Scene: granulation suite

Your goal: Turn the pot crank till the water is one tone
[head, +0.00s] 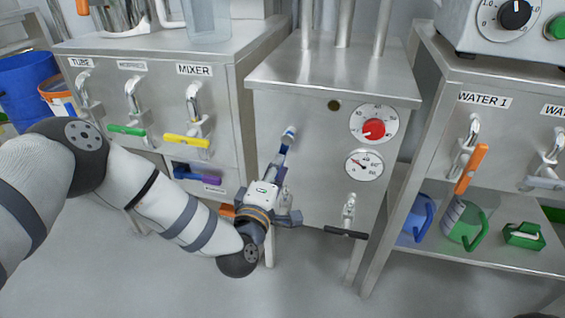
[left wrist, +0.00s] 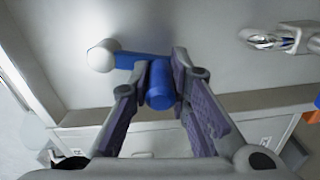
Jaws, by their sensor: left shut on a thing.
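The crank is on the front of the steel cabinet (head: 320,130). It has a white hub (left wrist: 102,56) and a blue arm (left wrist: 130,62) with a blue grip (left wrist: 160,86). In the head view the crank (head: 286,141) is partly covered by my left gripper. My left gripper (head: 279,166) reaches up to it from below. In the left wrist view its two fingers (left wrist: 161,92) are closed around the blue grip, one on each side. My right gripper is out of view. No water shows inside the cabinet.
A red dial (head: 373,128), a gauge (head: 364,165) and a black-handled tap (head: 347,233) are right of the crank. The mixer cabinet (head: 225,120) with levered taps stands close on the left. The WATER 1 tap (head: 472,170) and jugs are on the right.

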